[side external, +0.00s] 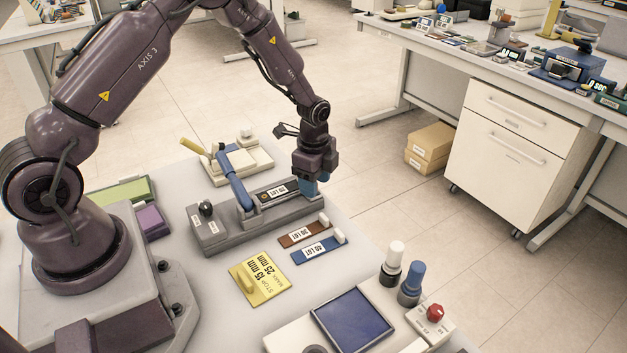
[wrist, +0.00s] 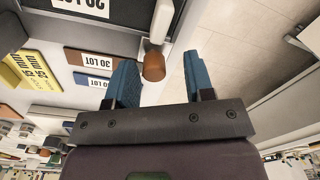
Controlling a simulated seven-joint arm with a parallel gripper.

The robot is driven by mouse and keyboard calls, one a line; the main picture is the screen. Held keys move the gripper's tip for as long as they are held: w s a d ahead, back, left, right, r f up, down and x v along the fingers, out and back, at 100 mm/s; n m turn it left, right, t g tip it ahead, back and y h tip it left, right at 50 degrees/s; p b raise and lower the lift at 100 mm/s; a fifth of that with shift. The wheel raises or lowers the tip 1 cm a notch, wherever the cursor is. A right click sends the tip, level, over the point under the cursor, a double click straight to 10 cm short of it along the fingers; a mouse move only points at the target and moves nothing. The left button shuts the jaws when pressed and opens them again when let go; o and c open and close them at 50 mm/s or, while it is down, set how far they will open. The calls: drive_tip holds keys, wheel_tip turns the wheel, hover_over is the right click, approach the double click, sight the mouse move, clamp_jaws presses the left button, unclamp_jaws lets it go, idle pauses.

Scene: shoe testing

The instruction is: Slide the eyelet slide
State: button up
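A dark slide with a white "20 LOT" label (side external: 279,191) lies in a long grey fixture (side external: 232,231) on the table. I take it for the eyelet slide. In the wrist view its label (wrist: 82,5) shows at the top. A white end piece (wrist: 161,22) and a brown rounded knob (wrist: 154,67) stand at the fixture's right end. My gripper (side external: 312,187) is low over that end. In the wrist view my gripper (wrist: 160,62) is open, its blue fingers apart on either side of the knob. I cannot tell whether they touch it. The side view hides the knob.
A brown "30 LOT" strip (side external: 299,235) and a blue strip (side external: 313,252) lie in front of the fixture. A blue lever (side external: 234,183) leans over the fixture. A yellow stop plate (side external: 266,284) lies nearer. Beyond the fixture's right end is the table edge.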

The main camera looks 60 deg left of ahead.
drive_tip(key=shift+r, duration=0.1)
wheel_tip(320, 180, up, 13)
drive_tip(key=shift+s, duration=0.2)
drive_tip(key=shift+d, duration=0.1)
idle(0.4)
drive_tip(key=s+d+r+n+t, duration=0.2)
drive_tip(key=s+d+r+n, duration=0.2)
drive_tip(key=s, duration=0.7)
drive_tip(key=s+d+r+n+t, duration=0.3)
drive_tip(key=s+r+n, duration=0.5)
drive_tip(key=s+r, duration=0.3)
wheel_tip(320, 180, up, 2)
drive_tip(key=shift+s+d+n, duration=0.3)
drive_tip(key=shift+s+d, duration=0.05)
drive_tip(key=shift+d, duration=0.2)
